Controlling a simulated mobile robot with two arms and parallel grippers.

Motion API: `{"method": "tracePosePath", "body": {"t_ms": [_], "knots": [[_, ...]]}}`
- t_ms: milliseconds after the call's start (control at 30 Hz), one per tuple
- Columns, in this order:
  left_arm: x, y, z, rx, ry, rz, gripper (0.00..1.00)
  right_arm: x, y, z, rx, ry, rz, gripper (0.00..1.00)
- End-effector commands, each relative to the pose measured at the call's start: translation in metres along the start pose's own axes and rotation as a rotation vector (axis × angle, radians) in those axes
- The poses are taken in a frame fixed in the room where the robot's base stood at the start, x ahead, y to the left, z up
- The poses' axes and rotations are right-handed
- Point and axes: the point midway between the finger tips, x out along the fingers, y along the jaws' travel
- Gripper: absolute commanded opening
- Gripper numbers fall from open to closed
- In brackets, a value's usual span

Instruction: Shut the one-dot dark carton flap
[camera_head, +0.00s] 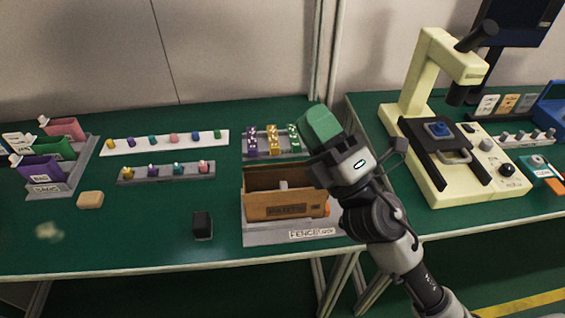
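A brown carton (285,206) stands open at the top on a grey base (262,235), in the middle of the green table. Its inside looks dark, and a dark label strip runs along its front. I cannot make out a single dot or tell which panel is the flap. My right gripper (322,152) is over the carton's right end and hides that part. A green block-like piece (320,124) shows at the gripper's end; I cannot tell whether it is held. The fingers are not clear enough to judge. My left gripper is out of view.
A small black block (203,225) stands left of the carton and a tan block (90,200) further left. Racks of small coloured pieces (165,143) and a bag stand (75,175) lie behind. A cream microscope (428,90) stands right. The front left table is mostly clear.

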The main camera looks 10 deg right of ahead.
Motion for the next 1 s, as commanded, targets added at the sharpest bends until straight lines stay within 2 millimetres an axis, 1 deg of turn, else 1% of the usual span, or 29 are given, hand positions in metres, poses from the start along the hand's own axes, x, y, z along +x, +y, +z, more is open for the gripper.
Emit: {"method": "tracePosePath", "body": {"t_ms": [33,67,100,167,200,233,267,300,333,367,400,467,500,567,600,700,800,900,1000], "knots": [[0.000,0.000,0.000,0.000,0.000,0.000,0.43,0.011,0.009,-0.019,-0.133,0.144,0.058,0.29],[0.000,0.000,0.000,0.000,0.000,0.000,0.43,0.014,0.012,-0.033,-0.217,0.234,0.089,0.29],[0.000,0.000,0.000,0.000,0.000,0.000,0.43,0.017,0.014,-0.049,-0.329,0.353,0.124,0.29],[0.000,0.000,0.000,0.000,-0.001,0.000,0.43,0.018,0.010,-0.071,-0.499,0.530,0.167,0.29],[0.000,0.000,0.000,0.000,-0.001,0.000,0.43,0.015,0.004,-0.084,-0.614,0.649,0.187,0.29],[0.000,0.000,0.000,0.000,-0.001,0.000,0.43,0.013,-0.002,-0.091,-0.701,0.738,0.197,0.29],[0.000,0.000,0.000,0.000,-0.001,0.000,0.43,0.010,-0.010,-0.097,-0.788,0.826,0.203,0.29],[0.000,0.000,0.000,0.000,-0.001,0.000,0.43,0.006,-0.021,-0.101,-0.903,0.942,0.203,0.29],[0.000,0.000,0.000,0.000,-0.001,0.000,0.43,0.002,-0.031,-0.102,-0.989,1.030,0.197,0.29],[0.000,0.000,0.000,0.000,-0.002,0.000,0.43,-0.001,-0.041,-0.100,-1.073,1.115,0.187,0.29],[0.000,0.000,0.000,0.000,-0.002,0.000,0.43,-0.006,-0.054,-0.095,-1.181,1.227,0.164,0.29],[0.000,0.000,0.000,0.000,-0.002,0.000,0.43,-0.011,-0.073,-0.082,-1.329,1.380,0.115,0.29],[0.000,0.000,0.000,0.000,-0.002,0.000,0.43,-0.015,-0.083,-0.069,-1.418,1.474,0.073,0.29],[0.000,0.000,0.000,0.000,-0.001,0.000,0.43,-0.018,-0.095,-0.050,-1.530,1.596,0.003,0.29],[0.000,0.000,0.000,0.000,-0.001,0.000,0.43,-0.020,-0.100,-0.036,-1.591,1.666,-0.046,0.29],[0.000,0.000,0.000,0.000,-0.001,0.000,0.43,-0.023,-0.108,-0.008,-1.699,1.795,-0.157,0.29],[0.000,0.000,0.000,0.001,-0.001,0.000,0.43,-0.025,-0.110,0.009,-1.753,1.867,-0.232,0.29],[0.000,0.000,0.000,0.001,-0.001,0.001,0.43,-0.025,-0.114,0.015,-1.771,1.895,-0.264,0.29],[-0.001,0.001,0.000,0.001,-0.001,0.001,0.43,-0.026,-0.125,0.013,-1.769,1.899,-0.267,0.29]]}}
